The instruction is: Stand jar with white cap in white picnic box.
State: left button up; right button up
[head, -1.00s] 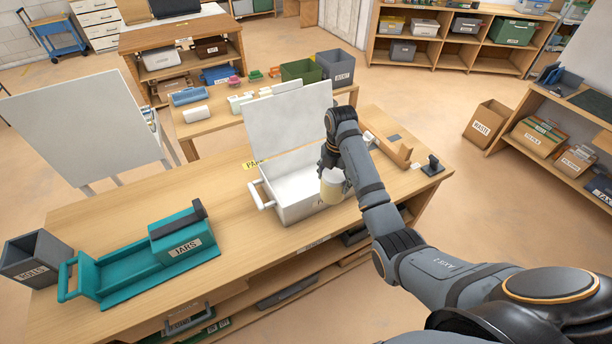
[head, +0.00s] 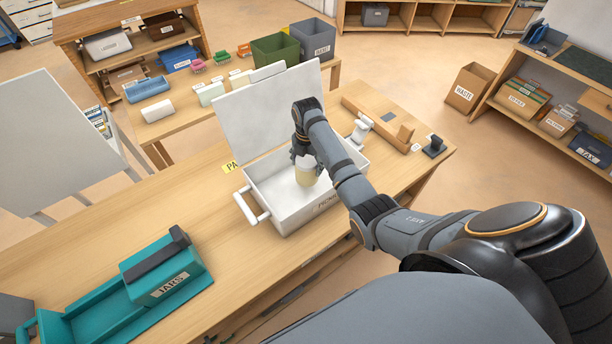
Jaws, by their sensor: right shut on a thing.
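The white picnic box (head: 278,222) stands on the wooden workbench with its lid (head: 268,108) raised at the back. My right gripper (head: 304,164) reaches over the box from the right and is shut on the jar (head: 307,177). The jar looks pale yellowish and upright, within the box opening in this view. Its cap is hidden by the gripper, and I cannot tell whether its base touches the box floor. My left gripper is not in view.
A teal jars carrier (head: 165,272) stands on the bench at the left. A wooden block (head: 380,122) and a small dark object (head: 434,147) lie right of the box. The bench between carrier and box is clear.

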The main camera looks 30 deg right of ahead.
notch_tip(320, 180, down, 2)
jog(key=shift+w, duration=0.15)
notch_tip(320, 180, down, 2)
jog(key=shift+f, duration=0.5)
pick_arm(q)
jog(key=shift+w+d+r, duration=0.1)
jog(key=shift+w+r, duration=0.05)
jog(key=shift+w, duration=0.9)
pick_arm(e)
jog(key=shift+f, duration=0.2)
jog(key=o, duration=1.5)
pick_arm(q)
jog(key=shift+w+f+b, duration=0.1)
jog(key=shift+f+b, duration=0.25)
pick_arm(e)
notch_tip(320, 180, up, 12)
jog(key=shift+r, duration=0.2)
